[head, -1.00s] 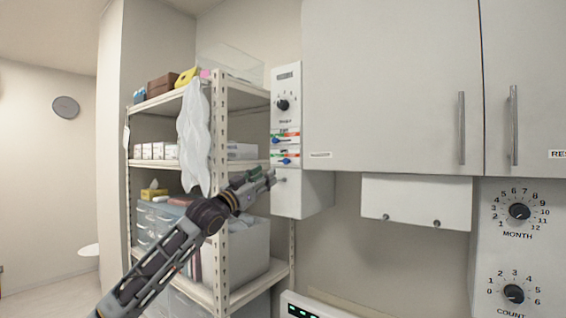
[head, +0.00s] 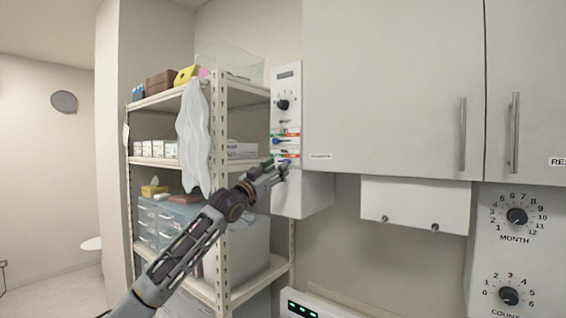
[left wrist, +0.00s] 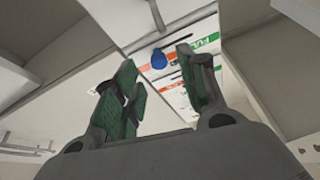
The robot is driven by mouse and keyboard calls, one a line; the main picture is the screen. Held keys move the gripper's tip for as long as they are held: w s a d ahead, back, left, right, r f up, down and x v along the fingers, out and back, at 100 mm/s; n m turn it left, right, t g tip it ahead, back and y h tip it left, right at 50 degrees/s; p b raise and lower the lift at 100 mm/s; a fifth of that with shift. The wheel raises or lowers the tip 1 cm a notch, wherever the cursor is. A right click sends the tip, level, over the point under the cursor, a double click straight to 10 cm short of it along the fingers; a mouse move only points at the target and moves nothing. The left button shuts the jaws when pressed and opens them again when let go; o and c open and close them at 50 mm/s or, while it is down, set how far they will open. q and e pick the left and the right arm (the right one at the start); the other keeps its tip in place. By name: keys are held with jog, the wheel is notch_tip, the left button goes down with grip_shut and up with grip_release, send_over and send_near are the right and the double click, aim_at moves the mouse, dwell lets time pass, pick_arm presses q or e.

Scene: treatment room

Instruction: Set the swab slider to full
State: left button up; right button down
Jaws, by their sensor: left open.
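A narrow white wall panel (head: 286,100) carries a dial and, below it, slider strips with coloured labels. The upper strip's blue knob (head: 276,141) sits towards its left end. My left gripper (head: 281,166) is open at the lower strip and covers most of it, including its knob. In the left wrist view, a blue knob (left wrist: 158,59) shows beyond and between the open fingers, with no clear contact. Orange labels and a green label reading FULL (left wrist: 205,40) lie near it. I cannot read which strip is the swab one. My right gripper is not in view.
A white box (head: 305,193) projects beneath the panel, close to the gripper. A shelf rack (head: 222,190) with bins and a hanging white cloth (head: 193,135) stands left. A large wall cabinet (head: 390,85) borders the panel on the right.

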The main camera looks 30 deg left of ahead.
pick_arm(q)
jog(key=p+x, duration=0.1)
jog(key=x, duration=0.3)
jog(key=shift+p, duration=0.3)
jog(key=c, duration=0.9)
grip_shut()
